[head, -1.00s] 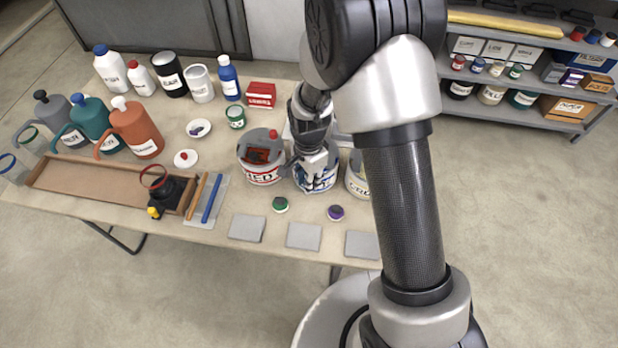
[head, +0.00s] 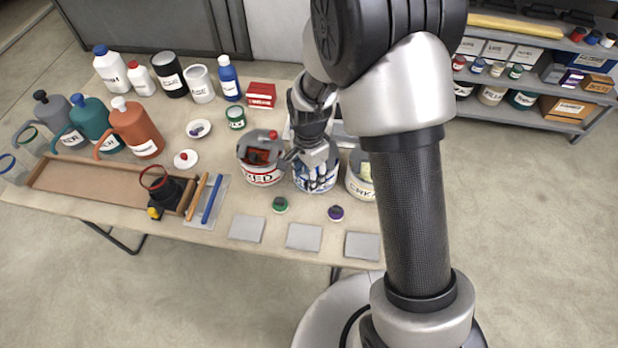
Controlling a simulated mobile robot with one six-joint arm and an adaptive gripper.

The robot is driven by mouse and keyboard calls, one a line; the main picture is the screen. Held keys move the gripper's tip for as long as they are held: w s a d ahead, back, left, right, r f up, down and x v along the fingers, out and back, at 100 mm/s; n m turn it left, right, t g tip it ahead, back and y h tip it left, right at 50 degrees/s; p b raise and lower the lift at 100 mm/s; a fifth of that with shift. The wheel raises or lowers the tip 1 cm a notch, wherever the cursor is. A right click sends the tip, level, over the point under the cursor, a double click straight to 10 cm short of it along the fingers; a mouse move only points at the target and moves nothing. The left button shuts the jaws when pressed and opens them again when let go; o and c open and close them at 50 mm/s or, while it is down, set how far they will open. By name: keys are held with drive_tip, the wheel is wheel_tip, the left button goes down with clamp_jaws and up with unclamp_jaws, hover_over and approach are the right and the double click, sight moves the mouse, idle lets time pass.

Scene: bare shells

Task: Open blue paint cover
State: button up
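The blue paint can (head: 316,184) stands on the table between two other paint cans, with blue and white on its side. My gripper (head: 317,163) points down at its top and covers most of it. The blue can's cover is largely hidden behind the gripper, so I cannot tell how it sits. Whether the fingers touch or hold the cover, and whether they are open or shut, is too small and covered to see.
A can labelled RED (head: 262,175) stands close on the left and a cream can (head: 358,186) close on the right. Green (head: 280,204) and purple (head: 336,213) small items and grey squares (head: 304,237) lie in front. Jugs and bottles stand at the left.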

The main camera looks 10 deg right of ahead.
wheel_tip(320, 180, up, 9)
drive_tip(key=shift+r, duration=0.2)
idle(0.5)
drive_tip(key=s+d+r+n+t, duration=0.1)
drive_tip(key=s+d+r+n, duration=0.1)
drive_tip(key=s+r+n, duration=0.3)
drive_tip(key=s+d+r+t, duration=0.1)
drive_tip(key=s+d+r, duration=0.15)
drive_tip(key=r, duration=0.45)
drive_tip(key=s+r+n+t, duration=0.1)
drive_tip(key=s+n, duration=0.1)
drive_tip(key=s, duration=0.2)
drive_tip(key=s+d+r+n, duration=0.1)
drive_tip(key=s+r+n, duration=0.1)
drive_tip(key=s, duration=0.3)
drive_tip(key=s+d+r+n+t+b, duration=0.1)
drive_tip(key=s+n, duration=0.2)
drive_tip(key=s, duration=0.1)
drive_tip(key=shift+s+d+r+n+t, duration=0.15)
drive_tip(key=shift+s+r+n+t, duration=0.15)
drive_tip(key=shift+s+r, duration=0.05)
